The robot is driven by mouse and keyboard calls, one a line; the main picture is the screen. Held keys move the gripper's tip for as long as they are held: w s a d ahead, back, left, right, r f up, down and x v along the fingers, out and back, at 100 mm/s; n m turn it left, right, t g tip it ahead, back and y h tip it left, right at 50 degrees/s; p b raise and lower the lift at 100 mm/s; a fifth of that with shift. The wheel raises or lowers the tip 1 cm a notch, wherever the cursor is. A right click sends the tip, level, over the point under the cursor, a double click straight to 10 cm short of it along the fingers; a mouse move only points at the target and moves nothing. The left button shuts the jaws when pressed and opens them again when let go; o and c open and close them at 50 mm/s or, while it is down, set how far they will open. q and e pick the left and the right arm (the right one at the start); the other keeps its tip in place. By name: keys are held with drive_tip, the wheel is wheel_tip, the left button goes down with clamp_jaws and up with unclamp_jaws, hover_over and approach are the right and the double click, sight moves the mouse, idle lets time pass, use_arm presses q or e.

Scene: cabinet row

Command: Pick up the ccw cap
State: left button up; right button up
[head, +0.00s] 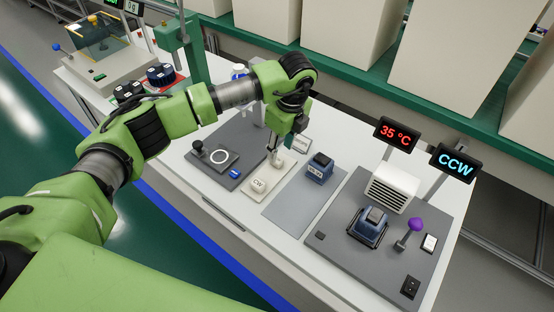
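My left arm reaches in from the left, and its gripper (276,160) points down over the middle of the white table. The fingertips are small and close together at a pale, light-coloured piece, partly hidden by the gripper. I cannot tell whether they grip it. A white cap marked "CW" (258,186) lies just in front of the gripper, apart from it. No cap with a readable "CCW" mark shows; the pale piece at the fingertips may be one, but its lettering is hidden. A black display (453,164) at the right reads "CCW" in blue. My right gripper is not in view.
A blue block (320,168) stands on a grey mat (297,204) to the right. Further right, a grey board (345,262) holds a blue device, a purple knob (415,224) and a white vented box (392,188).

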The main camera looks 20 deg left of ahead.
use_arm(q)
drive_tip(key=shift+a+f+p, duration=0.2)
drive_tip(key=shift+f+p, duration=0.05)
drive_tip(key=shift+f, duration=0.3)
drive_tip(key=shift+a+f+p, duration=0.15)
drive_tip(key=shift+f+p, duration=0.05)
drive_tip(key=shift+f, duration=0.3)
drive_tip(key=shift+w+a+f, duration=0.1)
drive_tip(key=shift+a+f, duration=0.1)
drive_tip(key=shift+f, duration=1.2)
drive_tip(key=c, duration=0.9)
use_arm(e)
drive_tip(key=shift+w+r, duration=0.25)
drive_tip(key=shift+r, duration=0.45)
use_arm(q)
drive_tip(key=shift+r, duration=0.1)
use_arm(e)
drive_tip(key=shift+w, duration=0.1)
